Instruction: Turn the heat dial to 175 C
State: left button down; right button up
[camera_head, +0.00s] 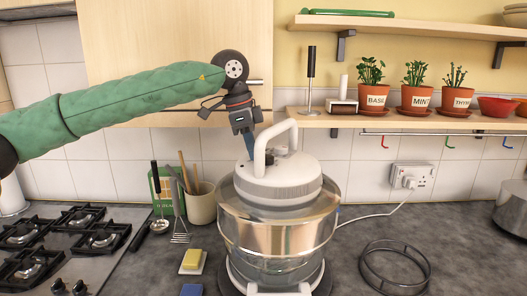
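A halogen-style oven (278,187) stands on the counter, with a white lid, a tall white handle (262,150) and a glass bowl (280,238) with a metal band. Small knobs, including a pale one (281,150), sit on top of the lid, partly behind the handle. Their markings are too small to read, so I cannot tell the heat setting. My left gripper (251,155) points down at the far left part of the lid top, by the handle. Its fingertips are small and partly hidden, so contact and opening are unclear. My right gripper is out of view.
A gas hob (62,240) lies left. A utensil crock (201,203), a ladle and sponges (192,259) are left of the oven. A wire ring (394,267) lies right. A white cord runs to the wall socket (412,178). A shelf with herb pots (416,96) hangs behind.

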pick_arm(q)
jog(key=shift+a, duration=0.1)
jog(key=shift+a+b, duration=0.3)
jog(key=shift+b, duration=0.15)
jog(key=shift+d+p+v, duration=0.15)
jog(key=shift+d+v, duration=0.1)
jog(key=shift+v, duration=0.75)
jog(key=shift+d+p+v, duration=0.15)
jog(key=shift+d+v, duration=0.1)
jog(key=shift+v, duration=0.7)
jog(key=shift+d+p+v, duration=0.15)
jog(key=shift+d+v, duration=0.05)
jog(key=shift+v, duration=0.8)
jog(key=shift+r, duration=0.2)
jog(key=shift+w, duration=0.1)
